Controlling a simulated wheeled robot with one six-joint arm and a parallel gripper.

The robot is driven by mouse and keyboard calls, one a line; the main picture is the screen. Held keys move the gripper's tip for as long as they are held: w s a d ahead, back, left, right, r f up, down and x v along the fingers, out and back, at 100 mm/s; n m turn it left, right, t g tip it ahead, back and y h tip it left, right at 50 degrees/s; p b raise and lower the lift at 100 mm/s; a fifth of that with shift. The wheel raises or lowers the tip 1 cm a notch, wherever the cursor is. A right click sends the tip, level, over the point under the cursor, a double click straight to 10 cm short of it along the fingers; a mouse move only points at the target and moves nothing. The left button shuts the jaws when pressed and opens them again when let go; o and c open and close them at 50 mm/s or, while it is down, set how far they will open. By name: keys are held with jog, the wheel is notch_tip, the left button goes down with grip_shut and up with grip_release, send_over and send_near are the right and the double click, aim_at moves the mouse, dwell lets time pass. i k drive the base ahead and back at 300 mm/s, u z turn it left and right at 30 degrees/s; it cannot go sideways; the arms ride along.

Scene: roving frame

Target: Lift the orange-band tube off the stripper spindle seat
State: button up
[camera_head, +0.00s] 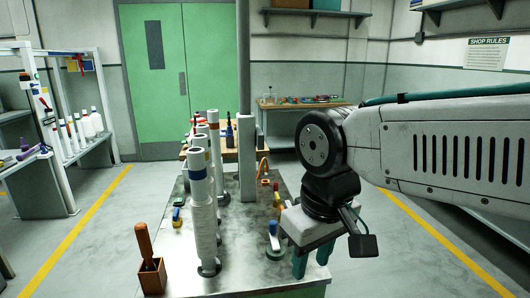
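Several tall white tubes stand upright in a row on the steel-topped table, on round dark bases. The nearest white tube (203,218) has a blue band near its top; another white tube (214,131) stands behind it. I cannot make out an orange band for certain on any of these tubes, and the rear ones are partly hidden. My gripper (313,262) points down at the table's right front, right of the tubes and well apart from them. Its two teal fingers are spread with nothing visible between them.
A white rack (60,150) stands left. Floor with yellow lines is clear on both sides.

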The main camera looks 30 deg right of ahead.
aim_at(213, 115)
jog(key=z, duration=0.25)
jog(key=i, duration=0.5)
jog(key=z, duration=3.45)
jog(key=k, duration=1.95)
jog(key=u, duration=2.3)
